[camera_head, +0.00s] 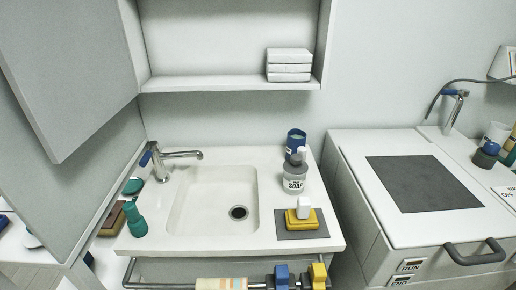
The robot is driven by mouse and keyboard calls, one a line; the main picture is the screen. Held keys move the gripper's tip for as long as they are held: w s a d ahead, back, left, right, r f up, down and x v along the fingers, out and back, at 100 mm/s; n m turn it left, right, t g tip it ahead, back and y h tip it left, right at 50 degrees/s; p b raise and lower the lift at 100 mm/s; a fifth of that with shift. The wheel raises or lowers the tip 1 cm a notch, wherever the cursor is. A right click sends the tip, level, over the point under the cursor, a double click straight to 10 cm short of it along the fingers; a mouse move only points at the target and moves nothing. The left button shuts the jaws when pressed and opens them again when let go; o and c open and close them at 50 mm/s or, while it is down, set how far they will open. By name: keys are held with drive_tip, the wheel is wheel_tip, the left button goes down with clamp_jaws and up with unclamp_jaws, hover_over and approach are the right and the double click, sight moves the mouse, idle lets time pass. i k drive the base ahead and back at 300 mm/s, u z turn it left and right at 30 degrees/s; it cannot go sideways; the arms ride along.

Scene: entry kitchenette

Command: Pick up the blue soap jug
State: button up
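A blue cylindrical container (297,137) stands at the back right of the white sink counter, behind a grey bottle (293,181) labelled SOAP with a white pump top. The bottle partly hides the blue container. Another small blue item (488,152) stands at the far right edge beside a white container. I cannot tell for certain which blue thing is the soap jug. My gripper is not in view.
The sink basin (190,205) and its tap (168,158) are left of the bottle. A yellow sponge (301,221) with a white block lies on a dark mat (282,229) in front. A green bottle (136,219) stands left. A shelf (215,84) hangs above. A towel rail (175,284) runs along the front.

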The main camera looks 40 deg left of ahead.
sight(296, 140)
drive_tip(key=u, duration=0.7)
drive_tip(key=i, duration=0.85)
drive_tip(key=u, duration=0.7)
